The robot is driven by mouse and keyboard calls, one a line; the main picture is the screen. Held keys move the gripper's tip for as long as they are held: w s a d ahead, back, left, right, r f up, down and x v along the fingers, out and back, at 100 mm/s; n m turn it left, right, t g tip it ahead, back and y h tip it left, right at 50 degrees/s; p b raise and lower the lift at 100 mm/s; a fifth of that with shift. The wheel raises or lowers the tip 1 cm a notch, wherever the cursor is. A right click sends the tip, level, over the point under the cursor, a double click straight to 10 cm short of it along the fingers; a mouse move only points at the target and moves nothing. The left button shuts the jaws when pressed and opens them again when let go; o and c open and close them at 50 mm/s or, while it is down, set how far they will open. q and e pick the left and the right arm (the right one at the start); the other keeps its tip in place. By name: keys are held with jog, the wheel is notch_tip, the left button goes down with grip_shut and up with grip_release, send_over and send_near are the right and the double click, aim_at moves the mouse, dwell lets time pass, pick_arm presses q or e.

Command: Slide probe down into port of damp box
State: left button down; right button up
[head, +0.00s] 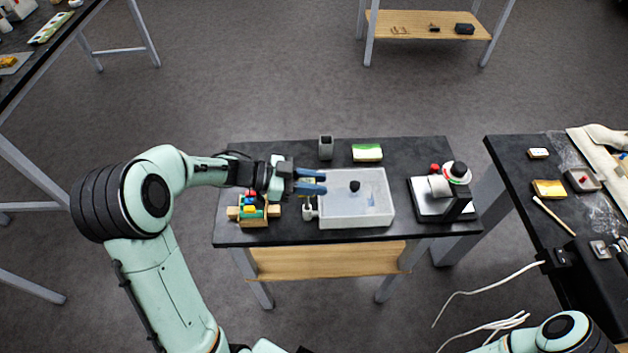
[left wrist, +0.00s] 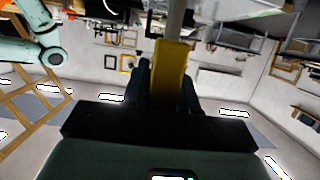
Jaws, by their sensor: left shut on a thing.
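The damp box (head: 375,218) is a pale, translucent rectangular box on the small dark table. A black round spot (head: 354,186) shows on its top; I cannot tell whether it is the port or a knob. A small white fitting (head: 309,209) sits at its left side. My left gripper (head: 312,182) is over the box's upper left edge. In the left wrist view it is shut on the yellow grip of the probe (left wrist: 171,75), and a grey shaft (left wrist: 176,18) extends beyond. The probe's tip is out of that view. My right gripper is not in view.
A block assembly (head: 254,210) stands left of the box. A dark grey cup (head: 326,147) and a green-and-white sponge-like block (head: 367,153) are behind it. A device with a white base (head: 428,209) stands to the right. Another dark table (head: 520,180) is farther right.

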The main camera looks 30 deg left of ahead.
pick_arm(q)
jog(key=shift+f+b, duration=0.75)
jog(key=shift+f, duration=1.05)
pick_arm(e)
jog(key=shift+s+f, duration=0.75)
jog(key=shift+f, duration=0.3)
pick_arm(q)
jog(key=c, duration=0.8)
grip_release()
jog(key=v, duration=1.3)
jog(key=shift+a, duration=0.2)
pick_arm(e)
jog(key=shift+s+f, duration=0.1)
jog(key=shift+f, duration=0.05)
pick_arm(q)
jog(key=shift+r, duration=0.15)
